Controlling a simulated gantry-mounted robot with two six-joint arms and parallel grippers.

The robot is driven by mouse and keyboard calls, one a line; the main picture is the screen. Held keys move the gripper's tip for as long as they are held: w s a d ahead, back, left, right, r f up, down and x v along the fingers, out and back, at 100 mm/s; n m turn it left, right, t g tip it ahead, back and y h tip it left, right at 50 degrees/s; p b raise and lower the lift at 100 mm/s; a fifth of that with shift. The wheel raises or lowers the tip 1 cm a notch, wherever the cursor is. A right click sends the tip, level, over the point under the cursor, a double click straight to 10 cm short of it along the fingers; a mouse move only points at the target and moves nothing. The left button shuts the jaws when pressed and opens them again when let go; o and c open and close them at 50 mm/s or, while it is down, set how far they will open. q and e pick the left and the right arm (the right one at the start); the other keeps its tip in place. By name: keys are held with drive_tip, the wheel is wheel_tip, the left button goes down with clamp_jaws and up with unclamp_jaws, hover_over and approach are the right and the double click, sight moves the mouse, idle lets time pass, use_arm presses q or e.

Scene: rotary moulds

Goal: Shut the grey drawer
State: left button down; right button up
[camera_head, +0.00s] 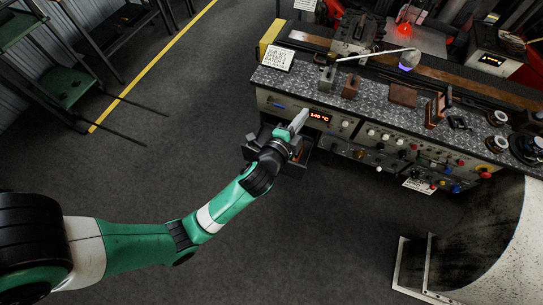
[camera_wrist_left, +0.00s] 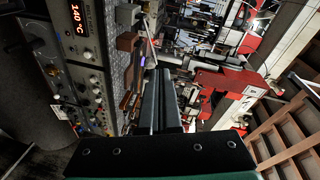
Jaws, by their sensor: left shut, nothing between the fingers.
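The grey drawer (camera_head: 304,160) stands pulled out from the front of the bench in the head view, below the left end of the control panel. Something brownish shows inside it. My left wrist hides part of the drawer. My left gripper (camera_head: 301,116) is shut and empty. In the head view it overlaps the panel beside the red temperature display; I cannot tell whether it touches anything. In the left wrist view the closed fingers (camera_wrist_left: 158,74) show side by side, and the drawer cannot be made out. My right gripper is not in view.
The bench's control panel (camera_head: 385,140) has several knobs and buttons. Blocks and tools lie on the patterned bench top (camera_head: 375,88).

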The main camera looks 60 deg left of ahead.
use_arm(q)
drive_tip(key=s+a+f+g+b, duration=0.15)
drive_tip(key=s+f+b, duration=0.35)
drive_tip(key=f, duration=0.8)
drive_tip(key=s+f+m+g+b, duration=0.15)
drive_tip(key=s+f+b, duration=0.35)
drive_tip(key=f, duration=0.7)
drive_tip(key=s+a+f+g+b, duration=0.15)
drive_tip(key=s+f+b, duration=0.35)
drive_tip(key=f, duration=0.8)
drive_tip(key=shift+g, duration=0.25)
drive_tip(key=b+x, duration=0.2)
drive_tip(key=x, duration=0.2)
drive_tip(key=w+r+b+x, duration=0.1)
drive_tip(key=x, duration=0.3)
drive_tip(key=r+b+x, duration=0.1)
drive_tip(key=b+x, duration=0.1)
drive_tip(key=x, duration=0.3)
drive_tip(key=shift+w+d+b, duration=0.1)
drive_tip(key=shift+w+b, duration=0.2)
drive_tip(key=shift+w, duration=0.2)
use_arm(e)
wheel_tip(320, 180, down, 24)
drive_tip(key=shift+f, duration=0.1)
